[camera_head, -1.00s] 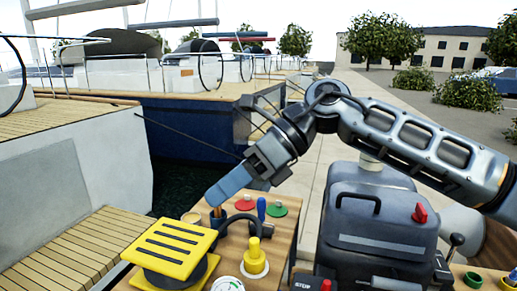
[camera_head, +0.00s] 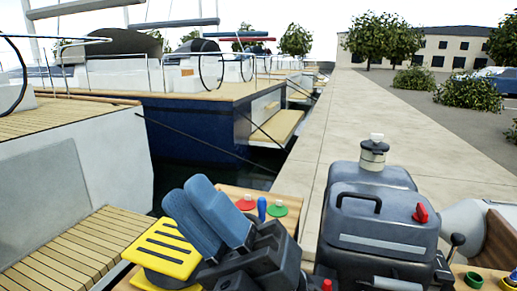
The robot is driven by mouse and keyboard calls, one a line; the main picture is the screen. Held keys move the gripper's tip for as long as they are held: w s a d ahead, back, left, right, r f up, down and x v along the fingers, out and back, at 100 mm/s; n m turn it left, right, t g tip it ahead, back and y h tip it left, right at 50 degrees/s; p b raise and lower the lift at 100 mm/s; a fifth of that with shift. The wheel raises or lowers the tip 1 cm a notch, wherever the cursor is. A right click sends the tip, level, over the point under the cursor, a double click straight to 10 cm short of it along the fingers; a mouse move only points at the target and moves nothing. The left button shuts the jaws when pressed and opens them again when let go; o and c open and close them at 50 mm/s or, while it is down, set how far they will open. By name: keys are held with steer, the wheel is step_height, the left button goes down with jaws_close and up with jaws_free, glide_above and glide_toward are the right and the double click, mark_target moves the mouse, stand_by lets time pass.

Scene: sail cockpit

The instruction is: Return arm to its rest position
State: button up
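My gripper (camera_head: 186,192) is low in the head view, left of centre. Its two blue fingers point up and to the left, side by side. Whether there is a gap between them is hard to tell, and I see nothing held. It hangs in front of the yellow slotted block (camera_head: 165,248) and hides part of it. The rest of my arm is mostly out of view below.
A dark grey engine cowl (camera_head: 378,215) with a red lever stands on the right. A red knob (camera_head: 246,202) and a green knob (camera_head: 278,208) sit on the wooden console behind my gripper. A wooden slatted bench (camera_head: 75,250) is at left. The dock (camera_head: 385,125) beyond is clear.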

steer(key=s+d+f+m+t+h, duration=0.5)
steer(key=d+f+m+t+h, duration=0.35)
steer(key=m+h, duration=0.6)
steer(key=s+d+f+m+t+h, duration=0.6)
steer(key=f+m+t+h, duration=0.4)
steer(key=m, duration=0.7)
steer(key=s+d+f+m+g+h, duration=0.2)
steer(key=s+d+f+g, duration=0.1)
steer(key=s+d, duration=0.3)
steer(key=s+d+f+m+g+h, duration=0.1)
steer(key=s+d+g, duration=0.4)
steer(key=s, duration=0.6)
step_height(320, 180, down, 3)
steer(key=shift+s+d+r+m+h, duration=0.2)
steer(key=shift+d+m+h, duration=0.2)
steer(key=shift+d, duration=0.45)
steer(key=shift+o, duration=0.2)
